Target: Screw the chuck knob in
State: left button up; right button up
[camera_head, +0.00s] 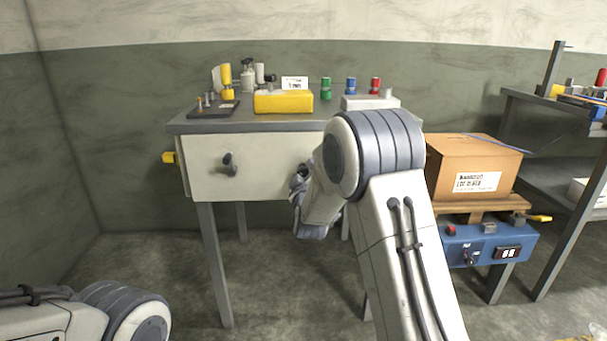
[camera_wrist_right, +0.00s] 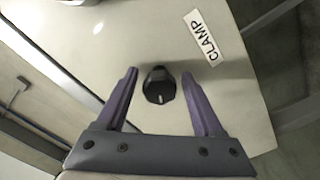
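A dark knob (camera_wrist_right: 159,85) with a white mark stands out from the pale panel in the right wrist view, beside a label reading "CLAMP" (camera_wrist_right: 203,37). My right gripper (camera_wrist_right: 160,73) is open, with one purple finger on each side of this knob and visible gaps between. Another dark knob (camera_head: 228,164) sticks out on the panel's left. No readable label shows which one is the chuck knob. My left gripper is out of view.
The bench top (camera_head: 215,122) carries a yellow block (camera_head: 283,102), a dark tray and colored cylinders. A cardboard box (camera_head: 470,165) stands to the right above a blue switch box (camera_head: 490,245). Shelving stands far right. The floor at left is clear.

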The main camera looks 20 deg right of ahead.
grip_shut()
jog(key=m+b, duration=0.3)
jog(key=m, duration=0.3)
jog(key=shift+f+m, duration=0.1)
jog(key=shift+m, duration=0.2)
jog(key=m+b, duration=0.2)
jog(key=m, duration=0.3)
jog(key=shift+m, duration=0.3)
dwell(0.3)
jog(key=shift+o, duration=1.5)
grip_release()
jog(key=shift+s+a, duration=0.1)
